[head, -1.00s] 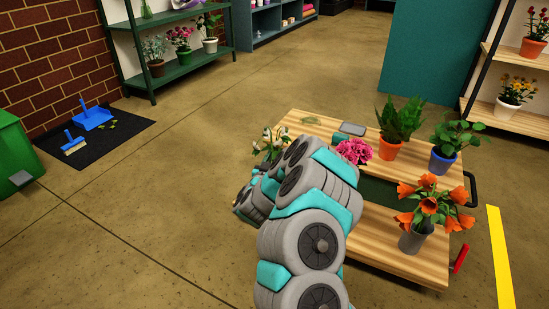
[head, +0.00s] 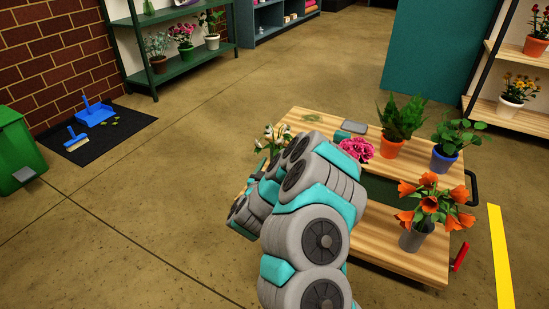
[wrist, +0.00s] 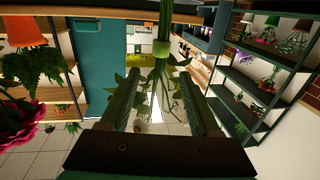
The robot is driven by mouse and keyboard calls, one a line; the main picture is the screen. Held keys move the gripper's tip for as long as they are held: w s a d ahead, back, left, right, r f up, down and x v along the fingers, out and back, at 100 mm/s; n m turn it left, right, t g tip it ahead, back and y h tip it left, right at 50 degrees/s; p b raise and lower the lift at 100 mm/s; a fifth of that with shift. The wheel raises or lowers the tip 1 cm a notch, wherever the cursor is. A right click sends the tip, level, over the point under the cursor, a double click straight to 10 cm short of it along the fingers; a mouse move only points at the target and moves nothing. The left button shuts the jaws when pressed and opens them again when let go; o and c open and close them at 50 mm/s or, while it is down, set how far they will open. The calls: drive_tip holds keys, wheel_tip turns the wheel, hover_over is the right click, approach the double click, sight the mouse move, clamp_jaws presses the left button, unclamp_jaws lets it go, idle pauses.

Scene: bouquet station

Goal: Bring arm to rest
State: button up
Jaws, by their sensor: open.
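My arm (head: 315,225) is raised and bent in front of the wooden cart in the head view. Its links hide part of the cart, and its far end points down and to the left. In the wrist view my gripper (wrist: 160,80) has its two dark fingers apart. Green stems and leaves (wrist: 160,62) show between and beyond the fingers, and I cannot tell how near they are. White flowers (head: 272,140) stand at the cart's left end, partly behind my arm in the head view.
The cart (head: 385,240) carries pink flowers (head: 357,149), orange flowers (head: 430,203) and two leafy pots. A green bin (head: 18,150) and a black mat (head: 95,145) lie at left. The floor left of my arm is clear.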

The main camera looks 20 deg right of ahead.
drive_tip(key=w+a+r+n+t+y, duration=0.1)
drive_tip(key=a+r+n+y, duration=0.2)
drive_tip(key=a, duration=0.4)
drive_tip(key=w+a+r+n+y, duration=0.1)
drive_tip(key=w+a+r+y, duration=0.1)
drive_tip(key=a+y, duration=0.5)
drive_tip(key=s+a+r+n+g+y, duration=0.4)
drive_tip(key=s+a, duration=0.4)
drive_tip(key=a, duration=0.4)
drive_tip(key=s+d+r+g+h, duration=0.1)
drive_tip(key=s+d+g, duration=0.25)
drive_tip(key=s, duration=1.05)
drive_tip(key=s+d+r+g, duration=0.25)
drive_tip(key=s+g, duration=0.25)
drive_tip(key=s, duration=0.9)
drive_tip(key=s+d+r+g+h, duration=0.1)
drive_tip(key=s+d+g, duration=0.3)
drive_tip(key=s, duration=1.1)
wheel_tip(320, 180, up, 12)
drive_tip(key=p, duration=1.2)
drive_tip(key=shift+w+a+r+p, duration=0.2)
drive_tip(key=shift+w+a+p, duration=0.1)
drive_tip(key=shift+p, duration=0.1)
drive_tip(key=shift+f, duration=0.15)
